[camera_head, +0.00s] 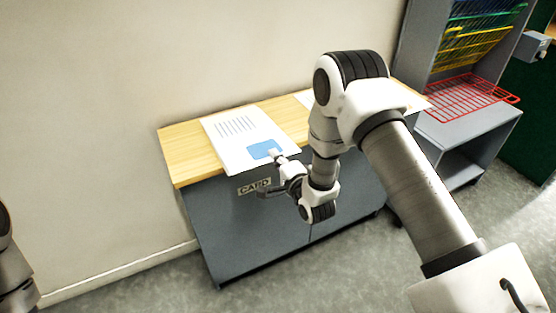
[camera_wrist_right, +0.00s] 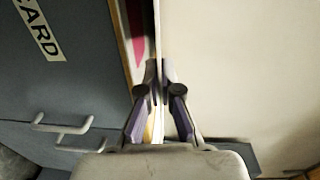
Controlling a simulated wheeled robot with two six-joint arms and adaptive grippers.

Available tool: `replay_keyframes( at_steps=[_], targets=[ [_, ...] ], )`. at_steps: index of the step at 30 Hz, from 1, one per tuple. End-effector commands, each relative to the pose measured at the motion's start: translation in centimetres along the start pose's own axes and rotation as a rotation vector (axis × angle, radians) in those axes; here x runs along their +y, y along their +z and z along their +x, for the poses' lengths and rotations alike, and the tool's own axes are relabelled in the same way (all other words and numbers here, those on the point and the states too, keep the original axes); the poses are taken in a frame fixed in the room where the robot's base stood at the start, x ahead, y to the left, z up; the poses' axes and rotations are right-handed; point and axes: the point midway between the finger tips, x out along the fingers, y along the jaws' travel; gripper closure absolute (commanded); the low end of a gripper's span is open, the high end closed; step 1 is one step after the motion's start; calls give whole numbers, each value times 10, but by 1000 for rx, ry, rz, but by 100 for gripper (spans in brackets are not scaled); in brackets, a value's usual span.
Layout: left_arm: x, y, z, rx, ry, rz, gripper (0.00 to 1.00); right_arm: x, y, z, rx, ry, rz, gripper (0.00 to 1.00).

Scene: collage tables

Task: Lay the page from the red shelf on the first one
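A white page (camera_head: 235,140) with dark text lines and a blue block is over the wooden top of the CARD cabinet, its near end reaching past the front edge. My right gripper (camera_head: 277,160) is shut on that near edge. In the right wrist view the held page (camera_wrist_right: 157,40) shows edge-on between the fingers (camera_wrist_right: 155,105). Beneath it, apart from it there, a pink patch (camera_wrist_right: 137,18) shows on a white surface on the wood. The red wire shelf (camera_head: 465,97) looks empty. My left gripper is out of view.
The wooden top (camera_head: 182,155) has bare wood at its left end. Another white sheet (camera_head: 304,98) shows partly behind my right arm. Yellow, green and blue wire shelves (camera_head: 470,50) rise above the red one. The wall stands close behind the cabinet.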

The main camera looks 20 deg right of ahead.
Motion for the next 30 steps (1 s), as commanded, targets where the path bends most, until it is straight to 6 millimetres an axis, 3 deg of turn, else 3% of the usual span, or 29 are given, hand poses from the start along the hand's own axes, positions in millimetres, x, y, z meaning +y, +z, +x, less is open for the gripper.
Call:
replay_keyframes(
  at_steps=[9, 12, 19, 21, 23, 30],
  targets=[
    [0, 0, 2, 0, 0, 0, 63, 2, 0, 2, 0, 0, 0, 100],
    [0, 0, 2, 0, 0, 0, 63, 2, 0, 2, 0, 0, 0, 65],
    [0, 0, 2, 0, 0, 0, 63, 2, 0, 2, 0, 0, 0, 65],
    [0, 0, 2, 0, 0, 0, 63, 2, 0, 2, 0, 0, 0, 43],
    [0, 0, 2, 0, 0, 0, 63, 2, 0, 1, 0, 0, 0, 28],
    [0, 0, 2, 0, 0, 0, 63, 2, 0, 1, 0, 0, 0, 25]
  ],
)
